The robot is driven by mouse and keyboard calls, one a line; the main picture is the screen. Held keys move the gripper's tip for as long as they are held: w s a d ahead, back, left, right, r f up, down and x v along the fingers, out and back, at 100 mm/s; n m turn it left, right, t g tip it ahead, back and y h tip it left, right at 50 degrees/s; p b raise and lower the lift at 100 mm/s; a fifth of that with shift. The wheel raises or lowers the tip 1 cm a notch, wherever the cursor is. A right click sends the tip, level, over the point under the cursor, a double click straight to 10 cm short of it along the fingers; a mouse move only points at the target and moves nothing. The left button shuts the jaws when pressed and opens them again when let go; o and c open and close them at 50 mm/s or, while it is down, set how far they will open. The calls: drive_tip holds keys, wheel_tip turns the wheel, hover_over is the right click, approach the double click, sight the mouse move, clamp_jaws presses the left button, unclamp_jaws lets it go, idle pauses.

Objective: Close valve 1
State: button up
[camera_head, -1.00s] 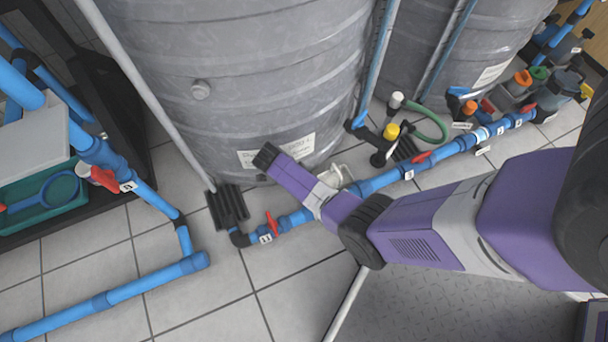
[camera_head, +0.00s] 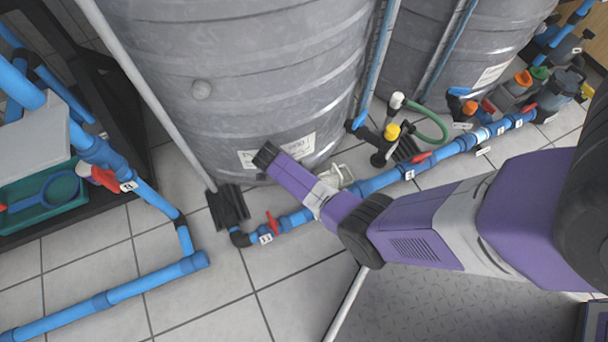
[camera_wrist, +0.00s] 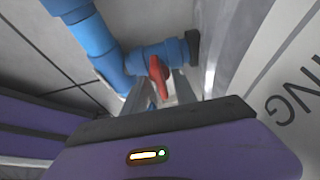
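In the wrist view a red valve handle (camera_wrist: 158,76) sits on a blue pipe valve (camera_wrist: 155,55) between a blue junction and a dark fitting by the grey wall. My gripper (camera_wrist: 161,88) reaches toward it. Its two grey fingers are apart, one on each side of the handle; I cannot tell whether they touch it. The number tags are too small to read surely.
A large grey tank (camera_head: 230,90) with a white label stands behind my arm, and a second tank (camera_head: 420,60) is at right. A blue pipe (camera_head: 375,184) runs along the tanks' base. A dark rack (camera_head: 115,100) stands at left. Tiled floor (camera_head: 90,255) is open in front.

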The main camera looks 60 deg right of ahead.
drive_tip(key=p+v, duration=0.4)
drive_tip(key=v, duration=0.3)
drive_tip(key=shift+a+r, duration=0.2)
drive_tip(key=shift+r, duration=0.1)
drive_tip(key=shift+f, duration=0.1)
